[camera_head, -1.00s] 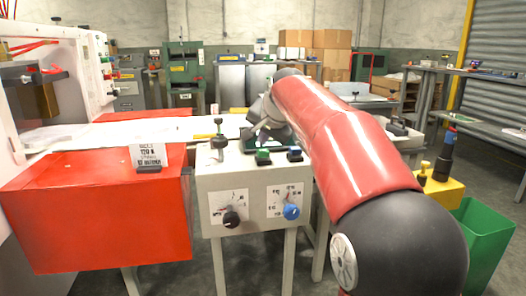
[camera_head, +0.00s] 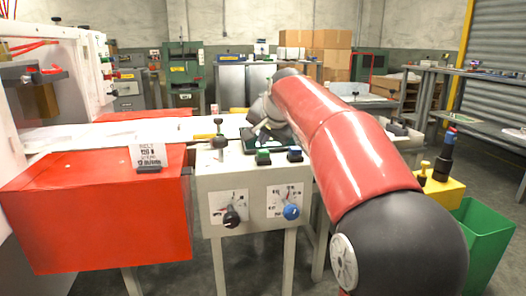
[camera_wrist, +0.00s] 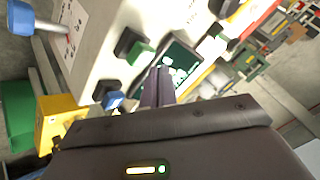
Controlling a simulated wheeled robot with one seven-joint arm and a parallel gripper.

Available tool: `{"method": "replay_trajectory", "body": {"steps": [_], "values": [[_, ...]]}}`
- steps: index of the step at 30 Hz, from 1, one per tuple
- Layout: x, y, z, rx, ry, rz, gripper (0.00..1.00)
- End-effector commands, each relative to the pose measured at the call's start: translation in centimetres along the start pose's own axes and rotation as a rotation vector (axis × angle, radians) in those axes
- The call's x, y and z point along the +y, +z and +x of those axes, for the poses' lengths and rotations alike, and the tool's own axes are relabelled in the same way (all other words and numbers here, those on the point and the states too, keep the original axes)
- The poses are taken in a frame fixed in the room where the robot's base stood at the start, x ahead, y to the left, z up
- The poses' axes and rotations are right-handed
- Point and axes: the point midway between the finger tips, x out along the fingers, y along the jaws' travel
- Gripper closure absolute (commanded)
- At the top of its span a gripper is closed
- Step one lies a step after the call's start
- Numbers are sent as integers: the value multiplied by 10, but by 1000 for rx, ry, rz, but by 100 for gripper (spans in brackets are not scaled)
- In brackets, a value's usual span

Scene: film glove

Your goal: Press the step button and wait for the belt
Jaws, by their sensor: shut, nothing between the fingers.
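The control box (camera_head: 259,177) stands upright on legs at the middle. Its top carries a green button (camera_head: 263,157), a blue button (camera_head: 294,154) and a dark screen (camera_head: 247,134). The wrist view also shows the green button (camera_wrist: 139,51), the blue button (camera_wrist: 113,100) and the lit screen (camera_wrist: 182,62). My gripper (camera_wrist: 158,84) is shut and empty, its fingertips over the box top between the green button and the screen. In the wrist view they look close to the green button; contact cannot be told. The belt (camera_head: 110,133) runs behind the box with pale sheets on it.
A black-knobbed lever (camera_head: 219,142) stands on the box's left top corner. A black knob (camera_head: 231,218) and a blue knob (camera_head: 291,211) are on its front. A red cabinet (camera_head: 100,220) stands left. A yellow block (camera_head: 440,192) and green bin (camera_head: 483,240) are right.

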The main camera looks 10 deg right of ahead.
Motion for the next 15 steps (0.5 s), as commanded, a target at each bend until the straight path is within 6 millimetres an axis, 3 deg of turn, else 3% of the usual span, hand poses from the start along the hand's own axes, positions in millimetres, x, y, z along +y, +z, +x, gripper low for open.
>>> {"method": "replay_trajectory", "body": {"steps": [15], "values": [[4,4,6,0,0,0,100]]}}
